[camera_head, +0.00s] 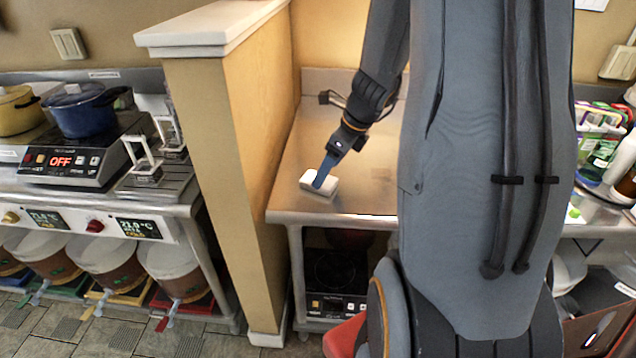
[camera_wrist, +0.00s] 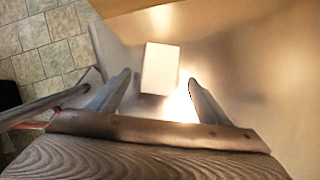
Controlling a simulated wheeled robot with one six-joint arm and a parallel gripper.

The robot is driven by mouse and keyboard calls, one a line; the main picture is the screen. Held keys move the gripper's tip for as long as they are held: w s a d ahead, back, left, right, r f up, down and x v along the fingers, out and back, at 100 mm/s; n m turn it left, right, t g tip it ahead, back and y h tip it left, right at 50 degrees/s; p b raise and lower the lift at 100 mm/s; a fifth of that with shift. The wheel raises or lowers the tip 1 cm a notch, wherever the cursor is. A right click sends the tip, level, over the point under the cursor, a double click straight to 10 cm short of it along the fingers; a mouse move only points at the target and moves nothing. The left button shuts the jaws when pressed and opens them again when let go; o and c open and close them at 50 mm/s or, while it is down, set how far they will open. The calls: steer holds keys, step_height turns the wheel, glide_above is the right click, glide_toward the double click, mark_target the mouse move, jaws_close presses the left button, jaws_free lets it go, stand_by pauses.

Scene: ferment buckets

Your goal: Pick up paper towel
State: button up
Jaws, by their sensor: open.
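The paper towel looks like a small white block (camera_head: 322,183) lying flat near the front left corner of the steel counter. In the head view my gripper (camera_head: 325,172) is right at it, with a blue finger in front of part of it. In the wrist view the white block (camera_wrist: 160,68) lies ahead of my gripper (camera_wrist: 158,90), roughly in line with the gap between the two fingers. The fingers are spread wide and nothing is held. I cannot tell whether a finger touches the block.
The steel counter (camera_head: 300,150) is mostly bare around the block. A tan half wall (camera_head: 225,130) stands close on its left. Bottles and containers (camera_head: 605,150) crowd the counter at the right. A stove with a blue pot (camera_head: 85,110) is beyond the wall.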

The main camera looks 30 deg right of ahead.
steer(key=x, duration=0.3)
steer(key=shift+w+a, duration=0.2)
steer(key=shift+w, duration=0.05)
steer(key=shift+w+f, duration=0.1)
steer(key=shift+f, duration=0.15)
steer(key=shift+f, duration=0.25)
steer(key=c, duration=1.2)
steer(key=shift+r, duration=0.1)
step_height(320, 180, up, 10)
